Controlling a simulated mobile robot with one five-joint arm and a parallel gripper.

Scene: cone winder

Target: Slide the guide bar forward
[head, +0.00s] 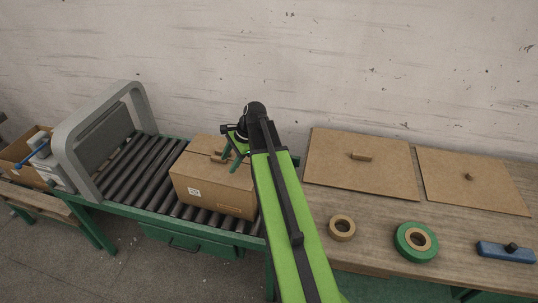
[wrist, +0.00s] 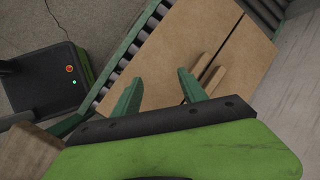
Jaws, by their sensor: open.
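I cannot tell for sure which thing is the guide bar. A blue bar (head: 505,252) with a black knob lies at the right end of the wooden table. My gripper (head: 232,165) is over the cardboard box (head: 215,188) on the roller conveyor, far to the left of the blue bar. In the wrist view my gripper (wrist: 160,73) has its two green fingers apart, with nothing between them. The box top (wrist: 185,40) lies beyond the fingers, with small tan wooden pieces (wrist: 209,75) beside the right finger. Whether the fingers touch the box is unclear.
A grey arch (head: 68,150) spans the conveyor (head: 125,168) at left. The wooden table (head: 375,225) bears two flat brown panels (head: 350,178) with small handles, a tan ring (head: 341,228) and a green roll (head: 402,246). A wall stands behind. Bare tabletop lies around the rings.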

